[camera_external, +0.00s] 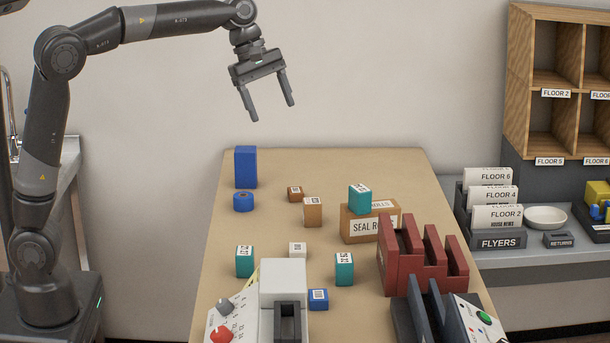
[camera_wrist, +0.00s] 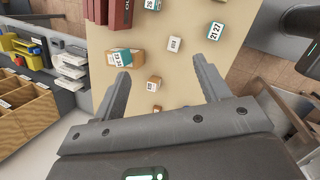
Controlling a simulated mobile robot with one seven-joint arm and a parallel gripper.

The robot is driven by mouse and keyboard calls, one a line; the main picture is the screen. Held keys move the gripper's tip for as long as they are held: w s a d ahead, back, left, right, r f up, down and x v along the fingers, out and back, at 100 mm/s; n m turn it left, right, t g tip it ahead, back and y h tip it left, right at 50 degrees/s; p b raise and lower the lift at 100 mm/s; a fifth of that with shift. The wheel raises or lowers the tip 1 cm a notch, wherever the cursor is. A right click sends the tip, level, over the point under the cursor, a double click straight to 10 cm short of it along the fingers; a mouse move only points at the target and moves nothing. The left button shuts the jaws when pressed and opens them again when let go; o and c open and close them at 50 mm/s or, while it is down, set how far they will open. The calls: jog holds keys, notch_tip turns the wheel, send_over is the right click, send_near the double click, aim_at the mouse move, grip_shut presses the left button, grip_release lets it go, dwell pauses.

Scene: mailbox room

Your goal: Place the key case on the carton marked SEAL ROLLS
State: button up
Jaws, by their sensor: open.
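The brown carton marked SEAL ROLLS (camera_external: 357,228) stands right of the table's middle. It also shows in the wrist view (camera_wrist: 139,57). A teal labelled box (camera_external: 360,199) rests on top of it; that box shows in the wrist view (camera_wrist: 121,57) too. I cannot tell for sure which object is the key case. Two similar teal boxes stand on the table, one at left (camera_external: 245,261) and one nearer the middle (camera_external: 344,268). My gripper (camera_external: 272,112) is open and empty, high above the table's far end, apart from every object.
Two small brown boxes (camera_external: 313,212) (camera_external: 295,193), a white box (camera_external: 298,249), a tall blue box (camera_external: 246,167) and a blue roll (camera_external: 243,202) stand on the table. A dark red rack (camera_external: 405,265) is right of the carton. A grey-white machine (camera_external: 283,275) stands in front.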

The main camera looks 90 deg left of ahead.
jog(key=s+d+f+m, duration=0.2)
jog(key=s+d+m, duration=0.4)
jog(key=s+d, duration=0.15)
jog(key=s+d+f+m, duration=0.2)
jog(key=s+d+m, duration=0.4)
jog(key=s+m, duration=0.15)
jog(key=s+d+f+m, duration=0.3)
jog(key=s+f+m, duration=0.1)
jog(key=s, duration=0.2)
jog(key=s+d+f+m+t+y, duration=0.1)
jog(key=s+d+f+m, duration=0.2)
jog(key=s+f+m, duration=0.1)
jog(key=s+m, duration=0.1)
jog(key=s, duration=0.1)
jog(key=shift+s+d+f+t+y, duration=0.15)
jog(key=shift+s+d+t+y, duration=0.1)
jog(key=shift+s+t+y, duration=0.05)
jog(key=shift+o, duration=0.4)
jog(key=shift+m, duration=0.25)
